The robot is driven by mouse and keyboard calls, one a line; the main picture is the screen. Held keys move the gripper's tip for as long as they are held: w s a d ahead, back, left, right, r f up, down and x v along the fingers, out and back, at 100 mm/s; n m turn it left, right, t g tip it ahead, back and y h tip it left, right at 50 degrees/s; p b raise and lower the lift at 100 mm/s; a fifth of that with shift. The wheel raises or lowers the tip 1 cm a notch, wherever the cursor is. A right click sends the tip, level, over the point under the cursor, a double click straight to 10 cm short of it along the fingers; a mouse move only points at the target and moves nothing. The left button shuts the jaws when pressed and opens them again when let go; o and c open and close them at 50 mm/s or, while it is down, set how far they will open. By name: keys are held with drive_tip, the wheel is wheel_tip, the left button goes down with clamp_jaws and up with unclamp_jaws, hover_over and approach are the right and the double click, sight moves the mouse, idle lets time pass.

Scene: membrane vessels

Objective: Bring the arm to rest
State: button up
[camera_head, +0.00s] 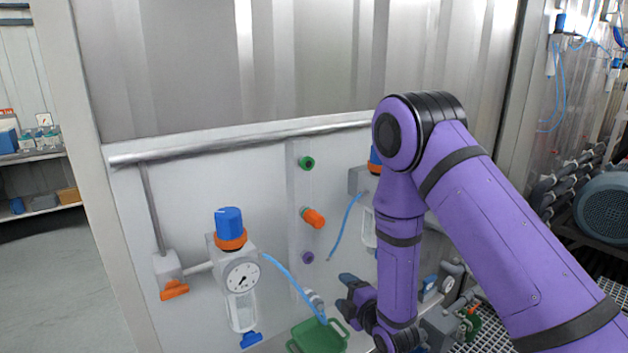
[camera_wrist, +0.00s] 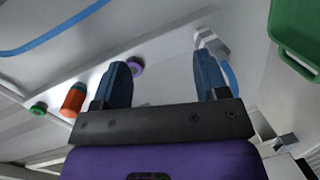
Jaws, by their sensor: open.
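My purple arm (camera_head: 400,240) reaches in from the right and bends down in front of the white panel in the head view. My gripper (camera_head: 350,292) is near the panel's lower part, just right of the green tray. In the wrist view my gripper (camera_wrist: 163,70) shows two blue fingers spread apart, with nothing between them. Its far side faces the pale panel surface.
A green tray (camera_head: 318,338) lies beside my gripper; it also shows in the wrist view (camera_wrist: 300,35). The panel carries a blue-knobbed regulator with gauge (camera_head: 242,275), an orange fitting (camera_head: 313,217), a purple fitting (camera_head: 307,257) and blue hoses (camera_head: 290,275). Open floor lies left.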

drive_tip(key=d+r+m+g+h, duration=0.1)
drive_tip(key=d+r+m, duration=0.2)
drive_tip(key=r, duration=0.3)
drive_tip(key=w+d+r+m+h, duration=0.1)
drive_tip(key=d+r+m+h, duration=0.15)
drive_tip(key=r, duration=0.35)
drive_tip(key=d+r+m+g+h, duration=0.1)
drive_tip(key=d+r+m, duration=0.15)
drive_tip(key=r, duration=0.35)
drive_tip(key=s+d+r+m+g+h, duration=0.25)
drive_tip(key=s+d+r+m, duration=0.35)
drive_tip(key=s+d+r, duration=0.3)
drive_tip(key=s+d+r+m+g, duration=0.2)
drive_tip(key=s+r+m, duration=0.1)
drive_tip(key=s, duration=0.9)
drive_tip(key=s+d+r+m+g, duration=0.2)
drive_tip(key=s+d+r+m, duration=0.1)
drive_tip(key=s, duration=0.8)
wheel_tip(320, 180, up, 2)
drive_tip(key=shift+s+d+r+m+h, duration=0.2)
drive_tip(key=shift+s+m+h, duration=0.2)
drive_tip(key=shift+m, duration=0.4)
